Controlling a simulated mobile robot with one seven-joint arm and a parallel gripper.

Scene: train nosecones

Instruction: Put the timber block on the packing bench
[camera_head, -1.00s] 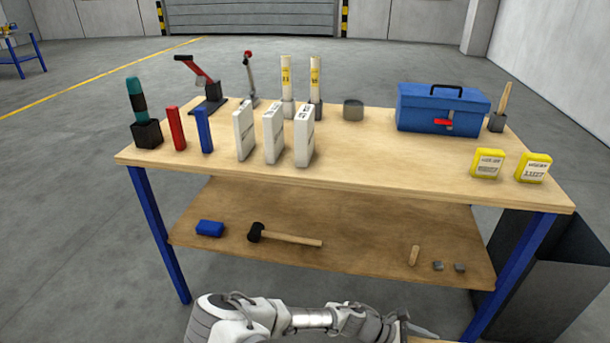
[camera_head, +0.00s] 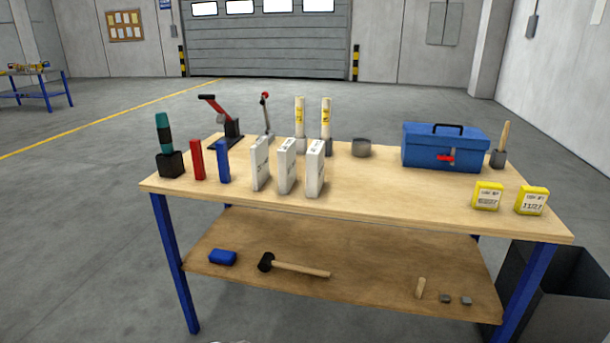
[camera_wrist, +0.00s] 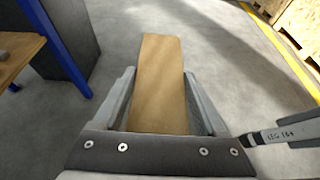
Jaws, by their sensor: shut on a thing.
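The timber block (camera_wrist: 160,100) is a plain, light-brown, long flat piece in the wrist view. It stands between the two grey fingers of my gripper (camera_wrist: 159,74), which is shut on it; its far end reaches beyond the fingertips. Bare grey floor shows under and around it. In the head view my gripper and the block are out of sight. A wooden workbench (camera_head: 370,195) with blue legs stands in front, and a smaller blue-legged bench (camera_head: 40,88) stands far left. I cannot tell which is the packing bench.
The front bench holds white boxes (camera_head: 287,167), a blue toolbox (camera_head: 445,150), yellow boxes (camera_head: 488,196) and tools. Its lower shelf holds a mallet (camera_head: 298,268). A dark bin (camera_head: 565,295) stands at its right. Wooden crates (camera_wrist: 300,25) show upper right in the wrist view. Bench-top space right of centre is clear.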

